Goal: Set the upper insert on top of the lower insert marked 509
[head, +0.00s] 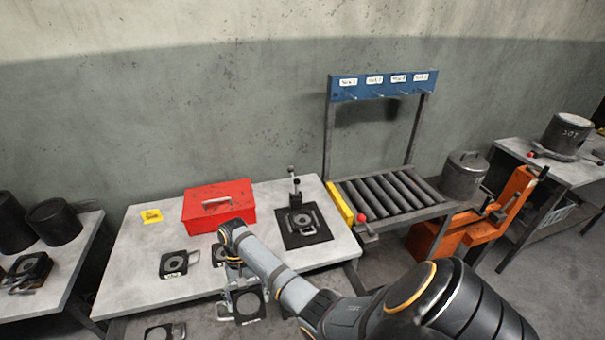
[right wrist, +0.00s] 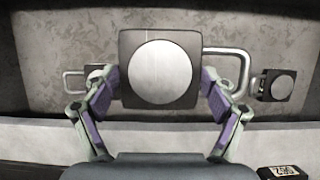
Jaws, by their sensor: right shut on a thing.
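My right gripper (right wrist: 160,92) is shut on a dark square insert with a round light disc (right wrist: 162,70). In the head view the gripper (head: 240,285) holds this insert (head: 250,304) in front of the table's near edge, apparently off the tabletop. Dark square inserts with round centres lie on the table, one at the left (head: 174,263) and one (head: 219,256) partly hidden by my arm. My left gripper is not in view.
A red toolbox (head: 218,205) and a yellow card (head: 151,216) are at the back of the grey table (head: 135,285). A roller conveyor (head: 385,195) stands to the right, with a lidded pot (head: 464,175) beyond. Another insert (head: 160,333) shows low at the left.

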